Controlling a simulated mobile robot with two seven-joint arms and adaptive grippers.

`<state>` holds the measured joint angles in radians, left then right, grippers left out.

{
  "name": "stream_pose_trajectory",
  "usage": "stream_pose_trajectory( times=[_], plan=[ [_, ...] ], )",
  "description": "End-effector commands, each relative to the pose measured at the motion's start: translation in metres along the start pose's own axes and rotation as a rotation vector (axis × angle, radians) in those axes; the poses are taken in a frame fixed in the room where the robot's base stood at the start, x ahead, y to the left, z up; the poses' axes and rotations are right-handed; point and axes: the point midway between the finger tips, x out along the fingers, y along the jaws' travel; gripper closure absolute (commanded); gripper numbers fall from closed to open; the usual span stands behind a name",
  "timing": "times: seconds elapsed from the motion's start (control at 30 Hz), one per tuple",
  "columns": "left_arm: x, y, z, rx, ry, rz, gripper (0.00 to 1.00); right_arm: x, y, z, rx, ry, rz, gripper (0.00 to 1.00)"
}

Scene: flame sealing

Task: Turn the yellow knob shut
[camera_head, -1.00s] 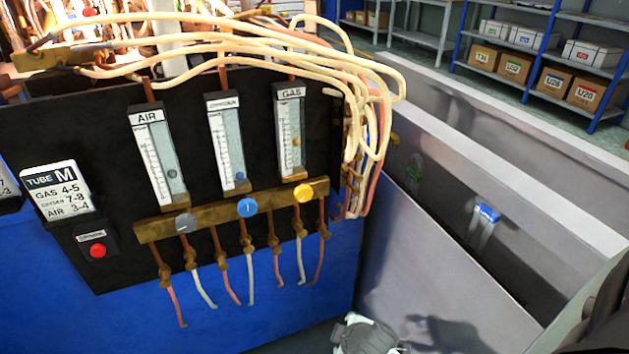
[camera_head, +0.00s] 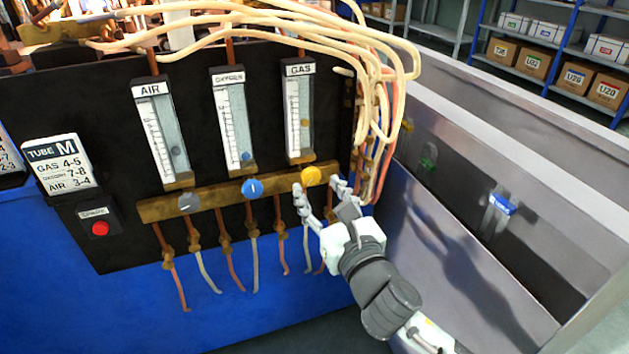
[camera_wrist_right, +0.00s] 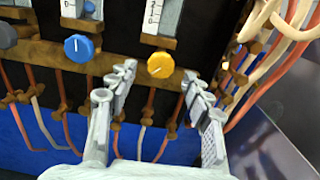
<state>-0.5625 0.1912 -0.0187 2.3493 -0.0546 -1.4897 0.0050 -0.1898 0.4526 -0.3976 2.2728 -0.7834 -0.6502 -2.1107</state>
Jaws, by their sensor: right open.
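The yellow knob (camera_head: 311,175) sits at the right end of the brass bar, under the GAS flow meter (camera_head: 300,112). In the right wrist view the yellow knob (camera_wrist_right: 160,65) shows face-on between and beyond the fingertips, with a small mark on its face. My right gripper (camera_head: 322,194) is open just below and in front of the knob. In the right wrist view the open right gripper (camera_wrist_right: 158,82) has one finger on each side, apart from the knob, with nothing between them. My left gripper is not in view.
The blue knob (camera_head: 252,189) and grey knob (camera_head: 189,203) sit further left on the brass bar (camera_head: 220,192). Pale hoses (camera_head: 385,60) hang close to the right of the GAS meter. Thin tubes hang below the bar. A red button (camera_head: 100,228) is at the left.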

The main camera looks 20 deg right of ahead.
Motion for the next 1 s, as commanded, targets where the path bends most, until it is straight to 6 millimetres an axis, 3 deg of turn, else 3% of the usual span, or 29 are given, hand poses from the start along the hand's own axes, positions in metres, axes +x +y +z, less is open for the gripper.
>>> stream_pose_trajectory(
  times=[0.2, 0.57, 0.93, 1.0],
  plan=[
    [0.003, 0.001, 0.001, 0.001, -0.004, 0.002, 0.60, 0.027, 0.000, 0.000, 0.002, 0.001, -0.001, 0.50],
    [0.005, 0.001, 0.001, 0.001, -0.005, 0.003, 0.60, 0.032, 0.000, -0.001, 0.003, 0.002, -0.001, 0.51],
    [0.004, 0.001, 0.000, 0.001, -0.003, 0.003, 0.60, 0.032, -0.001, -0.001, 0.003, 0.002, -0.001, 0.97],
    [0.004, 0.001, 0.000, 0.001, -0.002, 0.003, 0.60, 0.032, -0.001, -0.001, 0.003, 0.003, -0.001, 0.99]
  ],
)
